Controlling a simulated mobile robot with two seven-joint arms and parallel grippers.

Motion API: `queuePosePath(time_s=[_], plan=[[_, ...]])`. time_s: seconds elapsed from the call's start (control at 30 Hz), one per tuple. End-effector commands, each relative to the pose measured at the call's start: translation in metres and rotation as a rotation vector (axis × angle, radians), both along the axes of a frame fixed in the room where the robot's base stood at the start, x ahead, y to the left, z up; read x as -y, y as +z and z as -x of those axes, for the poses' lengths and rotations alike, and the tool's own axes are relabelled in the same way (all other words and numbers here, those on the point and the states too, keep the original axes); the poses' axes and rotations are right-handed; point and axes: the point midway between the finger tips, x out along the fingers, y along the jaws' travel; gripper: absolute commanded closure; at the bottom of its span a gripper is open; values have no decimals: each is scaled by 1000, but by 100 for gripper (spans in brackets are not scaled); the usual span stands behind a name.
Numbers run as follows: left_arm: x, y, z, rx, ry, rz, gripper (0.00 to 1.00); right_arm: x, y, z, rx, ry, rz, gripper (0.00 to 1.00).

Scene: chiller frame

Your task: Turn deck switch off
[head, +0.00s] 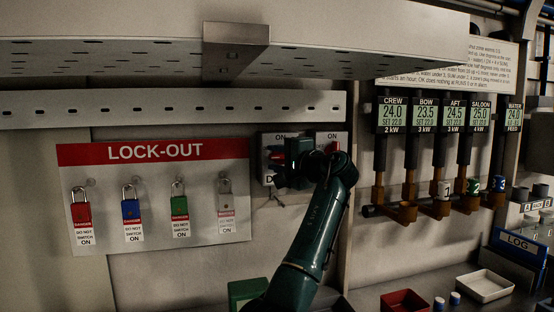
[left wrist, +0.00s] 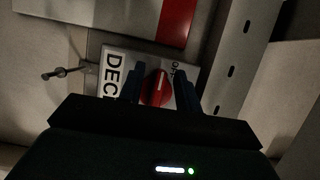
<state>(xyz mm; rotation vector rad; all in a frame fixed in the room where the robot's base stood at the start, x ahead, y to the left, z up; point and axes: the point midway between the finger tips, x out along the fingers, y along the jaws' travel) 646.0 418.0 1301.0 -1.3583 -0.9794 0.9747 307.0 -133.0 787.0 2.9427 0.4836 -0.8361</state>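The deck switch is a white plate (left wrist: 111,86) with the letters "DEC" showing in the left wrist view, where it appears turned sideways. Its red rotary knob (left wrist: 157,88) sits in the middle of the plate. In the head view the plate (head: 265,170) is largely hidden behind my left gripper (head: 285,165). In the left wrist view my left gripper's two dark fingers (left wrist: 160,92) are apart, one on each side of the red knob. I cannot tell whether they touch it. The knob's exact setting is hard to read. My right gripper is not in view.
A second switch with a red knob (head: 332,147) is right beside it. The lock-out board (head: 150,205) with several padlocks hangs to the left. A perforated shelf (head: 120,55) overhangs above. Heater displays (head: 392,115) and valves stand to the right; a red tray (head: 404,301) is below.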

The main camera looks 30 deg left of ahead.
Motion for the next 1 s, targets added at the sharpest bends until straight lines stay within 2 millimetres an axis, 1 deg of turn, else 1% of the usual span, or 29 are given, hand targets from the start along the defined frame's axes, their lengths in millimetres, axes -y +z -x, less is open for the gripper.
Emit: queuePosePath(time_s=[0.17, 0.27, 0.37, 0.5, 0.7, 0.8, 0.9, 1.0], plan=[[0, 0, 0, -1, 0, -1, 66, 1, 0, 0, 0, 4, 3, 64], [6, 0, 1, 1, -1, -2, 66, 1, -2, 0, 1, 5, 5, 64], [19, -2, 5, 0, -3, -1, 66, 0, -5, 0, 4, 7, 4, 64], [48, -2, 14, 2, -4, -2, 66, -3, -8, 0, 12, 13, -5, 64], [90, -1, 28, 0, -3, -1, 66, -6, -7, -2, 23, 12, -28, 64], [106, -1, 34, 0, -3, 0, 66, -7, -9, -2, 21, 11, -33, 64], [117, 0, 38, 0, -1, 0, 66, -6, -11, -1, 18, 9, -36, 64], [123, 1, 40, 0, -1, 0, 66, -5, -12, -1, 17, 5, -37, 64]])
